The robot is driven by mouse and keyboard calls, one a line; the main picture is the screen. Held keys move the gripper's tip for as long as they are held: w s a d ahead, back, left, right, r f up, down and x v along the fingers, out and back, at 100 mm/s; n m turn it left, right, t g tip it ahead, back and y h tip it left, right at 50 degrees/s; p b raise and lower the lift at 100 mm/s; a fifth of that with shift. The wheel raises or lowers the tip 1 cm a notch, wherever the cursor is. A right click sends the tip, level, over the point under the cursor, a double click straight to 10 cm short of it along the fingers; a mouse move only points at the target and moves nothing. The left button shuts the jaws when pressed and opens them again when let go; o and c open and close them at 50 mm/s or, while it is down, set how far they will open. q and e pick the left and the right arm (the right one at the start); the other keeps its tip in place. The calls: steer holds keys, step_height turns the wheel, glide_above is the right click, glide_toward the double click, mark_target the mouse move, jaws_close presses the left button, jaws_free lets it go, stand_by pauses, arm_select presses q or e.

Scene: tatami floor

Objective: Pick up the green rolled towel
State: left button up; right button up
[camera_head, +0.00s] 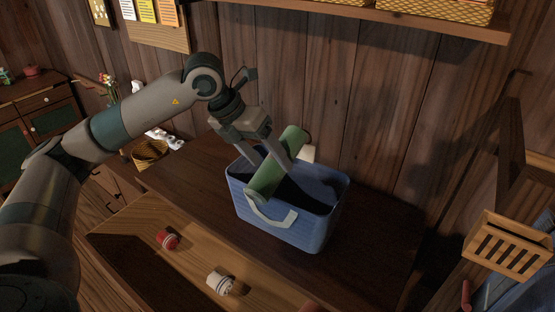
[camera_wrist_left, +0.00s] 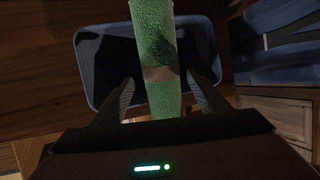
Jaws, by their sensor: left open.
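The green rolled towel (camera_head: 276,163) lies slanted across the top of a blue basket (camera_head: 318,222), resting on or just above its rim. It also shows in the left wrist view (camera_wrist_left: 157,50), running up the middle between my fingers. My left gripper (camera_head: 267,166) is open, pointing down at the towel, with one finger on either side of it. In the left wrist view the two fingers stand apart from the towel's sides. Part of the towel's middle is in shadow. My right gripper is not in view.
The basket stands on a dark wooden table against a plank wall. A wooden tray (camera_head: 128,228) in front holds a red cup (camera_head: 167,239) and a white cup (camera_head: 219,282). A wicker basket (camera_head: 151,153) is at the left. A shelf (camera_head: 400,17) overhangs at the top.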

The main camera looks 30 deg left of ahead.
mark_target(270, 158)
arm_select(q)
steer(key=x, duration=0.1)
steer(key=p+x, duration=0.1)
steer(key=shift+w+d+f, duration=0.2)
steer(key=shift+w+d, duration=0.1)
steer(key=shift+w, duration=0.05)
steer(key=shift+w+f, duration=0.1)
steer(key=shift+f, duration=0.15)
steer(key=shift+c, duration=0.6)
steer(key=c, duration=1.2)
steer(key=shift+o, duration=0.2)
steer(key=shift+r, duration=0.1)
step_height(270, 158, up, 18)
steer(key=p, duration=0.9)
